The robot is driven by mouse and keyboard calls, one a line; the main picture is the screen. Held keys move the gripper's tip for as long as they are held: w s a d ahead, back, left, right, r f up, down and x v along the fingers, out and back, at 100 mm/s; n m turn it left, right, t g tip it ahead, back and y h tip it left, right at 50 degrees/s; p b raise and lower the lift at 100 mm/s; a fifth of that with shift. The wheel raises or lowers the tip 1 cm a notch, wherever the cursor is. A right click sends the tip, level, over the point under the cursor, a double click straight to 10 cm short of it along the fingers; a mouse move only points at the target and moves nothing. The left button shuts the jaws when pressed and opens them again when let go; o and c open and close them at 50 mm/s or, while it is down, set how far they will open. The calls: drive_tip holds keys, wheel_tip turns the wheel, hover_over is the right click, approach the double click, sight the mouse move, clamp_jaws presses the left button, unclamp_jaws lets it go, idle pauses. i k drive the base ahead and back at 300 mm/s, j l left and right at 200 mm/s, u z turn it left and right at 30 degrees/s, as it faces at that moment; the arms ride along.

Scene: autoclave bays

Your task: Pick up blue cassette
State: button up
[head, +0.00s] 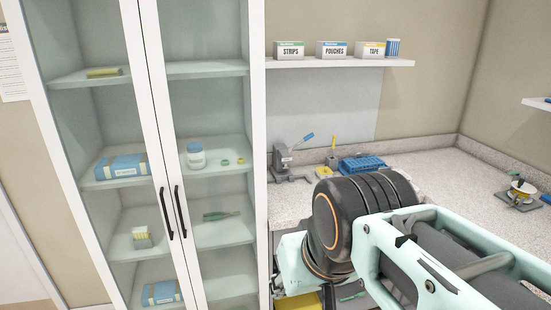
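A blue, slotted, box-like thing (362,164) lies on the speckled counter, just beyond the black joint of my arm; it may be the blue cassette, but I cannot tell for sure. Blue packs also show inside the glass-door cabinet: one on a middle shelf (122,166) and one low down (160,293). My arm crosses the lower right of the head view, with its pale green links and black joint in front of the counter. My gripper's fingers do not show.
The tall cabinet (152,120) has its glass doors closed, with dark handles. A grey device with a blue lever (290,160) and a yellow-topped holder (332,155) stand on the counter. A wall shelf (340,63) carries labelled boxes. The counter's middle right is clear.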

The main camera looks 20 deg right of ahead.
sight(374, 169)
drive_tip(key=z, duration=1.2)
